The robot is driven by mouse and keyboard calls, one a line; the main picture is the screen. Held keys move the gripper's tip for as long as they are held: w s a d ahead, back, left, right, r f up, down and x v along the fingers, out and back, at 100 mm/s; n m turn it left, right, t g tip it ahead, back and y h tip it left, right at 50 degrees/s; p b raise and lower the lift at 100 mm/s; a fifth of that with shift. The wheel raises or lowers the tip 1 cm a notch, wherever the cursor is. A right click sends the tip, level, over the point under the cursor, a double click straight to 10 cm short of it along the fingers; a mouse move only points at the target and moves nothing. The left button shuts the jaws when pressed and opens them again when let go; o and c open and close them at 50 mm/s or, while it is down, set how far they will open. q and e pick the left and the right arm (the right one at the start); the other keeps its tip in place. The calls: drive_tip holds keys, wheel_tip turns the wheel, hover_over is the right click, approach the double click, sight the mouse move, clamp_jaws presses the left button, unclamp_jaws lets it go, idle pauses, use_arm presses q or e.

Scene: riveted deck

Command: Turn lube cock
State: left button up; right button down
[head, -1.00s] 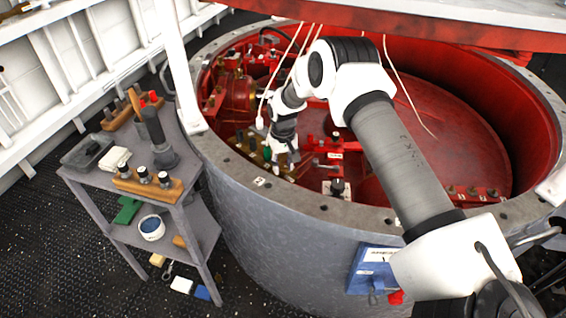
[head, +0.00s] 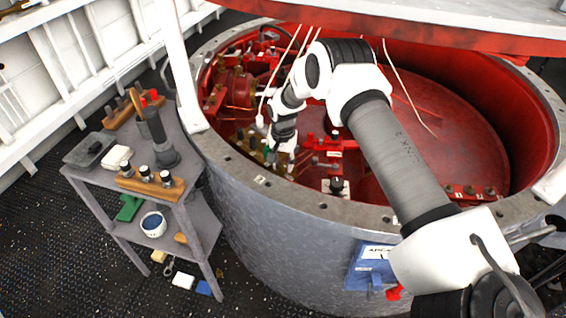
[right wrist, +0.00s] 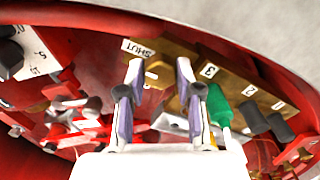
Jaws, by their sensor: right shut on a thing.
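My right arm reaches over the rim into the red well, and its gripper (head: 279,154) is low at the well's near left side, small and partly hidden in the head view. A green handle (right wrist: 221,92) stands just right of the fingers. My left gripper is not in view.
Dark handles (right wrist: 268,121) stand further right, and red fittings (right wrist: 72,110) are at the left. The round well's grey rim (head: 240,170) and hanging white cords surround the arm. A grey tool cart (head: 200,212) stands to the left. A blue box (head: 362,270) is on the well's outside.

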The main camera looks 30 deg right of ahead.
drive_tip(key=shift+s+f, duration=0.2)
drive_tip(key=c, duration=0.8)
unclamp_jaws()
drive_tip(key=shift+c, duration=0.2)
drive_tip(key=shift+o, duration=0.4)
drive_tip(key=shift+w, duration=0.15)
drive_tip(key=shift+r, duration=0.1)
